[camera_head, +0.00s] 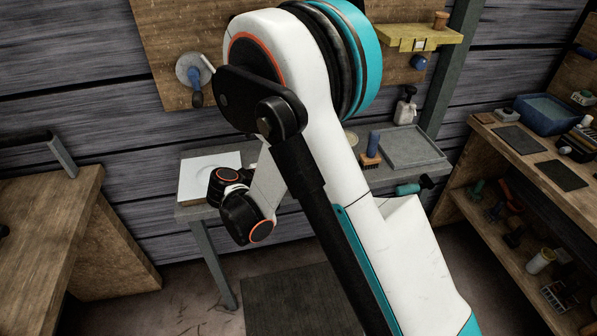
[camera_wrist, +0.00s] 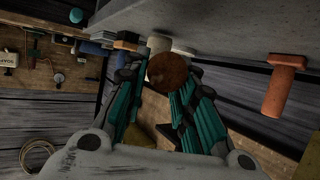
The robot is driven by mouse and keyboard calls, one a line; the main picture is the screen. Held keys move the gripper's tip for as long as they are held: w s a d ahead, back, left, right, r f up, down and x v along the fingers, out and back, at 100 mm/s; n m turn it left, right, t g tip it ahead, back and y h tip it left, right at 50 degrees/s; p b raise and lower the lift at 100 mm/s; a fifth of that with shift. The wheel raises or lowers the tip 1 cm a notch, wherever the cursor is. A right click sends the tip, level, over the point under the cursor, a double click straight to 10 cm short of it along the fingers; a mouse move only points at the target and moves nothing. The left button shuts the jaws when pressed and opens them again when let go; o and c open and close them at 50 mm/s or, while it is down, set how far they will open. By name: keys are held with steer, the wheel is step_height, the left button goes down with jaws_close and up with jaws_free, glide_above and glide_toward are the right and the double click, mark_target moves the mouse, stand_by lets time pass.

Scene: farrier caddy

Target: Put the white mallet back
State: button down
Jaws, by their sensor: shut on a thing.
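My gripper (camera_wrist: 160,82) shows in the wrist view, its teal-lined fingers closed in around a round brown end (camera_wrist: 168,70). Pale, whitish blocky shapes (camera_wrist: 183,48) show just behind this end. They look like the head of the white mallet with its wooden handle towards the camera, but the fingers and the dark picture hide much of it. In the head view my arm covers the middle, and neither my fingers nor the mallet can be made out there.
A grey bench (camera_head: 190,213) stands behind my arm, with a white board (camera_head: 190,177), a blue-topped brush (camera_head: 372,150) and a grey tray (camera_head: 410,148). A yellow wall shelf (camera_head: 405,38) is above. Wooden benches flank it. An orange-brown T-shaped thing (camera_wrist: 278,92) shows in the wrist view.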

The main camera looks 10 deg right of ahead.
steer(key=shift+f, duration=0.5)
steer(key=c, duration=1.2)
jaws_free()
steer(key=shift+c, duration=0.2)
steer(key=v, duration=1.2)
